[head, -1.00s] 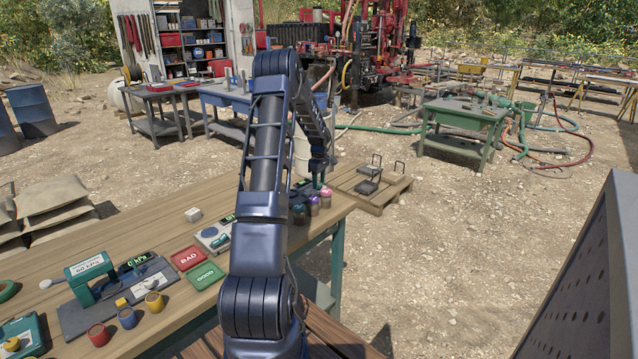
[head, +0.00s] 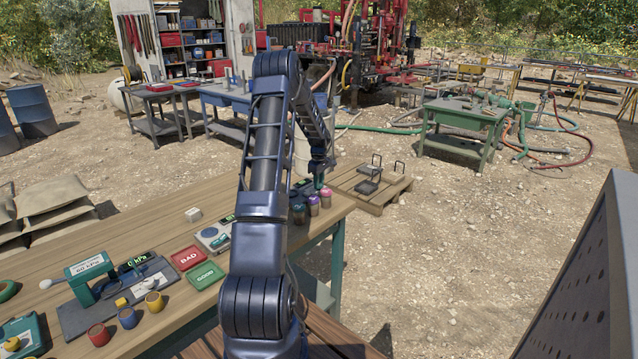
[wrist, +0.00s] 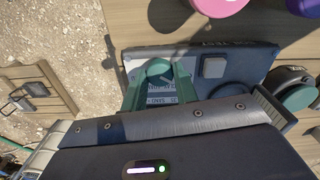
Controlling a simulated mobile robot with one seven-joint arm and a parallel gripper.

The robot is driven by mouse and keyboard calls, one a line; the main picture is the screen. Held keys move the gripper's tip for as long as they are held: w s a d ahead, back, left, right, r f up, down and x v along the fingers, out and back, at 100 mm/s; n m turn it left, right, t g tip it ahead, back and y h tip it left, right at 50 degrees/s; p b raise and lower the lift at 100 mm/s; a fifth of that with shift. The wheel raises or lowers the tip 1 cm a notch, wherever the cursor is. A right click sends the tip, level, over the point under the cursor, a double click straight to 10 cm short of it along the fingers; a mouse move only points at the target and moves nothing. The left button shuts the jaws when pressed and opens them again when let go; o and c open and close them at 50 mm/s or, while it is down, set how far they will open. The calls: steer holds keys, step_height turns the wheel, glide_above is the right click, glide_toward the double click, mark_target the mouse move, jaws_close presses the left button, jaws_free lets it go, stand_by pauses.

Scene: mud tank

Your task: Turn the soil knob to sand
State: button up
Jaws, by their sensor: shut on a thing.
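The soil knob (wrist: 158,70) is a round green knob on a dark panel (wrist: 235,56) in the wrist view. A pale label (wrist: 160,100) with small dark print shows just below it. The print seems to include "SAND", but I cannot tell the knob's setting. My gripper (wrist: 158,84) has green fingers on either side of the knob and is shut on it. In the head view my gripper (head: 319,182) is at the far right end of the wooden table, and my arm hides much of the panel there.
A square grey button (wrist: 213,67) is right of the knob. A pink-lidded jar (wrist: 218,5) and a purple one stand beyond the panel. A dark-green round lid (wrist: 296,90) is at the right. A wooden pallet (head: 370,185) lies on the ground past the table.

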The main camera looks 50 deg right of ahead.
steer(key=m, duration=1.1)
steer(key=shift+m, duration=0.4)
steer(key=m, duration=1.1)
steer(key=shift+r+m, duration=0.1)
steer(key=shift+m, duration=0.3)
steer(key=o, duration=1)
step_height(320, 180, up, 11)
steer(key=shift+f, duration=0.15)
